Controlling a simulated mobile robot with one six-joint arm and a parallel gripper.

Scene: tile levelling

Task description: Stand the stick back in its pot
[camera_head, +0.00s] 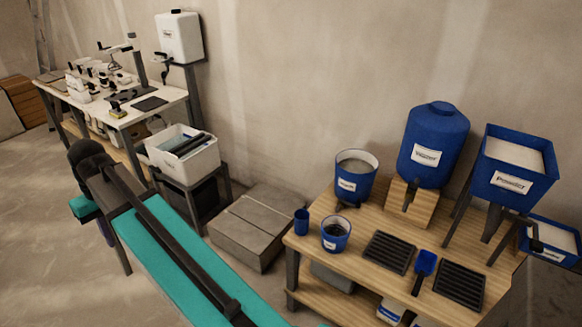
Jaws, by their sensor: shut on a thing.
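My gripper is outside the head view, so the stick is not seen in it either. No loose stick can be made out on the wooden bench. Several blue vessels stand there, and I cannot tell which one is the stick's pot. A small blue cup (301,222) stands upright at the bench's left edge, with no stick showing above its rim. Beside it is a small labelled blue bucket (336,242) with dark contents. A larger blue bucket (347,187) behind them holds grey material.
The wooden bench (375,218) also carries two black ribbed trays (389,252) (459,285), a blue scoop (424,272) and a blue water tank (431,150). A white-topped bench (105,103) stands back left.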

